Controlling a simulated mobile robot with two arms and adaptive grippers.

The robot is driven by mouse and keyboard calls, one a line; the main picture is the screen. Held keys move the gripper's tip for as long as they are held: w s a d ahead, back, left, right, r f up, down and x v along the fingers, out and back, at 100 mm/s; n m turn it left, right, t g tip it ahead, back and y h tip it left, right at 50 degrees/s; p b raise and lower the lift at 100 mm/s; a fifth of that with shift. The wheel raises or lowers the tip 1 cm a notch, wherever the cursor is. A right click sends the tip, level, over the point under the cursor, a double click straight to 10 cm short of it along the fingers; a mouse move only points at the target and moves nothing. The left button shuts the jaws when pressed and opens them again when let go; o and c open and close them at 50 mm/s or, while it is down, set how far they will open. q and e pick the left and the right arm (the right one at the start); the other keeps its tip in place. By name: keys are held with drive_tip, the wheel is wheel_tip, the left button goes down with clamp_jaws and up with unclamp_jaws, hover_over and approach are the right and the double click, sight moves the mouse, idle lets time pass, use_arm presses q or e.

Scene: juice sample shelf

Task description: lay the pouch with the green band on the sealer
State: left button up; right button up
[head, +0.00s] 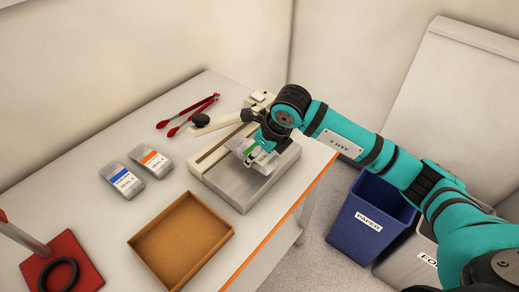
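The pouch with the green band (241,145) is pale and translucent and lies over the sealer in the head view. The sealer (236,189) is a cream and grey device with a flat metal plate in front and a raised lever arm with a dark knob. My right gripper (254,156) is at this pouch, over the sealer, and its dark parts cover some of the pouch. I cannot tell whether its fingers are closed on the pouch or whether the pouch touches the plate. My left gripper is not in view.
A blue-banded pouch (122,181) and an orange-banded pouch (152,161) lie left of the sealer. Red tongs (187,114) lie behind. An empty brown tray (182,283) is in front. A red stand base (85,274) is front left. A blue paper bin (360,240) stands beyond the table's orange edge.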

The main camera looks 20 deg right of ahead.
sight(246, 145)
drive_tip(key=shift+w+f, duration=0.15)
drive_tip(key=shift+f, duration=0.6)
drive_tip(key=shift+w+a+r, duration=0.1)
drive_tip(key=shift+w+a, duration=0.35)
drive_tip(key=shift+w, duration=0.15)
drive_tip(key=shift+w+a+b, duration=0.25)
drive_tip(key=shift+w+a, duration=0.25)
drive_tip(key=shift+w, duration=0.2)
drive_tip(key=shift+w+a+b, duration=0.2)
drive_tip(key=shift+w+a, duration=0.25)
drive_tip(key=shift+w, duration=0.2)
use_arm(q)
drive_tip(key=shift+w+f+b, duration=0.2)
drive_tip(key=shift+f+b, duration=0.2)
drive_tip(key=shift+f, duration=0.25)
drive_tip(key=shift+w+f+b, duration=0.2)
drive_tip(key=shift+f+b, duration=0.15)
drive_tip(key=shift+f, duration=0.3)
use_arm(e)
drive_tip(key=shift+f, duration=0.9)
drive_tip(key=shift+d, duration=0.1)
drive_tip(key=o, duration=1.3)
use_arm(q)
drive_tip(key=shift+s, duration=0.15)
